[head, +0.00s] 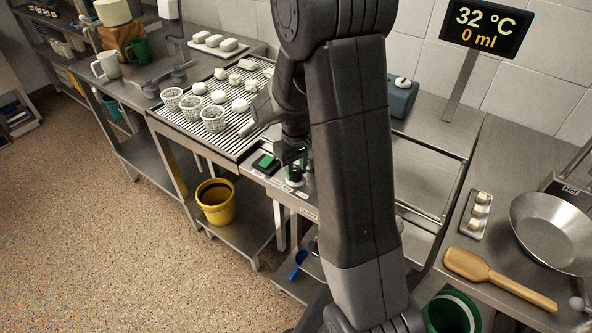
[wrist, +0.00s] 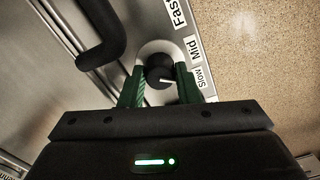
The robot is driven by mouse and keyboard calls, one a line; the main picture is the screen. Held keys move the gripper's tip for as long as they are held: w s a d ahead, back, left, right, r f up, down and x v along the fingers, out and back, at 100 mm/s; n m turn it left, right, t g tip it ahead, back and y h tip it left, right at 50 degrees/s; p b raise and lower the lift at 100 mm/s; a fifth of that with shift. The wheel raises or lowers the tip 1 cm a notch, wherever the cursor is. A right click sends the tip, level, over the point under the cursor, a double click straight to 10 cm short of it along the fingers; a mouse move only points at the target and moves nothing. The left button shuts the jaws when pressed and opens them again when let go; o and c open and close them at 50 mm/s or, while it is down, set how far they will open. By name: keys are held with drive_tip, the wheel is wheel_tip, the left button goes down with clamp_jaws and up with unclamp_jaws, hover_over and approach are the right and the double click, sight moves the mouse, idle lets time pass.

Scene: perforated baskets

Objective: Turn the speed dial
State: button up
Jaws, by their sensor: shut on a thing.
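The speed dial (wrist: 160,72) is a round dark knob with a white pointer line, set on a pale round plate. The pointer lies toward the right, near the Slow label. My gripper (wrist: 160,88) has its green fingers on both sides of the dial and is shut on it. In the head view my gripper (head: 293,160) is low at the counter's front edge, and my arm hides part of the area.
A slatted rack (head: 225,92) with perforated baskets (head: 214,118) and white pieces lies left of my gripper. A green switch (head: 265,163) is close beside it. A dark bar (wrist: 105,40) stands near the dial. A display (head: 487,27) reads 32 °C and 0 ml.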

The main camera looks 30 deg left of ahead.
sight(296, 170)
drive_tip(key=m, duration=0.4)
drive_tip(key=shift+m+b, duration=0.4)
idle(0.4)
drive_tip(key=o, duration=1)
drive_tip(key=shift+c, duration=0.2)
drive_tip(key=shift+r, duration=0.1)
wheel_tip(296, 170, up, 14)
drive_tip(key=shift+f, duration=0.25)
wheel_tip(296, 170, down, 14)
drive_tip(key=shift+r, duration=0.15)
